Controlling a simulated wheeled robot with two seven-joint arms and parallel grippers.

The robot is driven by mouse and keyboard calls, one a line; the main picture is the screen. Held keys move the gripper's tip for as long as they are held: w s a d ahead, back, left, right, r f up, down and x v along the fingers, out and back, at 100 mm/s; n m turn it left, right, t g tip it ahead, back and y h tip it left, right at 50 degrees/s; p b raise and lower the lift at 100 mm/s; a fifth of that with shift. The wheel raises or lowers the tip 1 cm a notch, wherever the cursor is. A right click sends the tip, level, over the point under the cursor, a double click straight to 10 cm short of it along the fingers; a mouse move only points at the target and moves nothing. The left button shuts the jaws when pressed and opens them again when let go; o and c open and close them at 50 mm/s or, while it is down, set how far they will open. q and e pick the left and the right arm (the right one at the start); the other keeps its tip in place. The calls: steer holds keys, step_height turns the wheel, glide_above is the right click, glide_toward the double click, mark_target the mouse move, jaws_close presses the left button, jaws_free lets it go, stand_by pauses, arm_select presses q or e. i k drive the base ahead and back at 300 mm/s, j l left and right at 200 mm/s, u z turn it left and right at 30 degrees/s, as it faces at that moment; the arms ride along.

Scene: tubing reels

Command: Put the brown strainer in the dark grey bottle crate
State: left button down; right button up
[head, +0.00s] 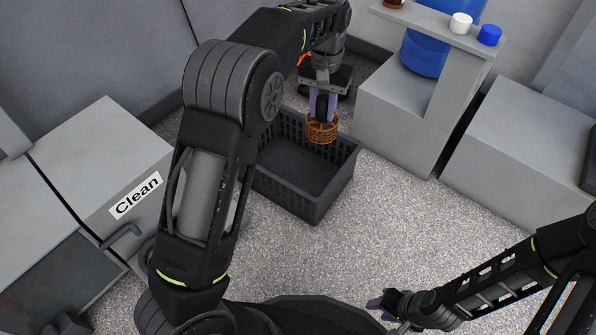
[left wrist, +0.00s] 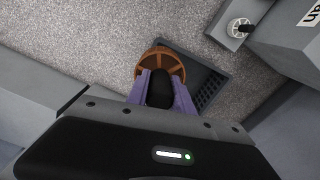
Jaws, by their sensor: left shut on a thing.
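The brown strainer (head: 321,130) is a small round basket with open slats. My left gripper (head: 322,112) is shut on it and holds it over the dark grey bottle crate (head: 333,190), near its back right side in the head view. The left wrist view shows the strainer (left wrist: 162,60) at the tips of the purple fingers, with part of the crate (left wrist: 207,88) below and to the right. The crate stands on the floor, and the part of its inside that shows is empty. My left arm hides its left side. My right gripper (head: 384,303) is low at the right, its finger opening unclear.
A grey cabinet labelled "Clean" (head: 100,170) stands left of the crate. A grey block (head: 385,120) carries a blue container (head: 425,55) under a shelf with a white cap (head: 460,23) and a blue cap (head: 489,35). Speckled floor (head: 400,220) is clear right of the crate.

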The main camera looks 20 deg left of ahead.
mark_target(294, 163)
steer(key=i+l, duration=0.1)
steer(key=i, duration=1.05)
